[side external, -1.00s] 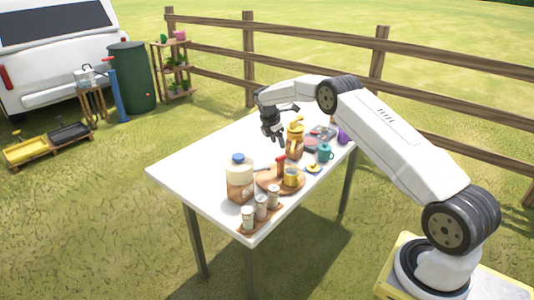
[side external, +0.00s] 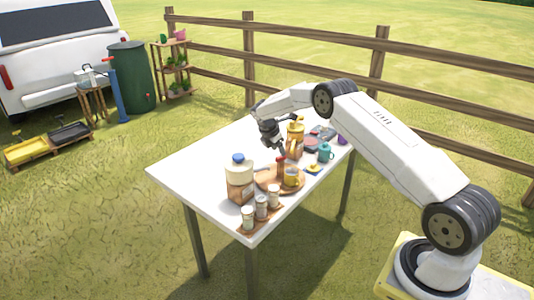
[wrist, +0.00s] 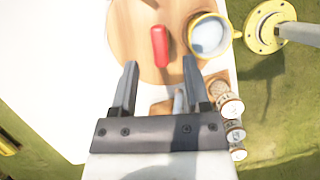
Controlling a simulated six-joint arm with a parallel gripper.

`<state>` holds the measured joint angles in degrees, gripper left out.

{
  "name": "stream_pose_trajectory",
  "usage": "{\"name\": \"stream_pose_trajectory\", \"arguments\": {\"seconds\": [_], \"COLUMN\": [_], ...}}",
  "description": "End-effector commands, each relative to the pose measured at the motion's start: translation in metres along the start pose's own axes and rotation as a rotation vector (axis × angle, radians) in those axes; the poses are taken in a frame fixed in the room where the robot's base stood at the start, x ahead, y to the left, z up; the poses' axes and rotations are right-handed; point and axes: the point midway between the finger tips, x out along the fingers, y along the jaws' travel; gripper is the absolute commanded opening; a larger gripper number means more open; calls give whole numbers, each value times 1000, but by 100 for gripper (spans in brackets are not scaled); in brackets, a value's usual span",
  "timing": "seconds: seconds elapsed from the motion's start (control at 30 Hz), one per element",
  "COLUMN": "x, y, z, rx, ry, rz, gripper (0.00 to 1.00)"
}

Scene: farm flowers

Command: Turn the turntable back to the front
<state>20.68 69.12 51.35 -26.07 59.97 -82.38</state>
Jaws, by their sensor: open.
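The turntable (side external: 266,187) is a round wooden disc on the white table. My gripper (wrist: 160,63) is open and empty. In the side view my gripper (side external: 279,150) hangs just above the handle; I cannot tell whether they touch.
A jug with a blue cap (side external: 239,180) stands left of the turntable, and a rack with three jars (side external: 261,207) in front. An amber bottle (side external: 295,142), a teal mug (side external: 325,153) and a small yellow item (side external: 313,168) stand behind. The table's left part (side external: 195,165) is clear.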

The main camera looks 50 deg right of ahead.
Motion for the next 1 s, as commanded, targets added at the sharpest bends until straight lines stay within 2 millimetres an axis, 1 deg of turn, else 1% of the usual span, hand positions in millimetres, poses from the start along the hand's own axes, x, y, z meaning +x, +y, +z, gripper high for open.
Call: {"name": "stream_pose_trajectory", "arguments": {"seconds": [0.1, 0.3, 0.43, 0.67, 0.7, 0.77, 0.8, 0.87, 0.9, 1.0], "x": [15, 31, 35, 35, 35, 35, 35, 35, 35, 35], "y": [0, 0, 0, 0, 0, 0, 0, 0, 0, 0], "z": [0, 1, 0, 0, 0, 0, 0, 0, 0, 0], "rx": [0, 0, 0, 0, 0, 0, 0, 0, 0, 0], "ry": [0, 0, 0, 0, 0, 0, 0, 0, 0, 0], "rz": [0, 1, 1, 1, 1, 1, 1, 1, 1, 1], "gripper": [60, 60, 60, 60, 54, 35, 22, 3, 0, 0]}}
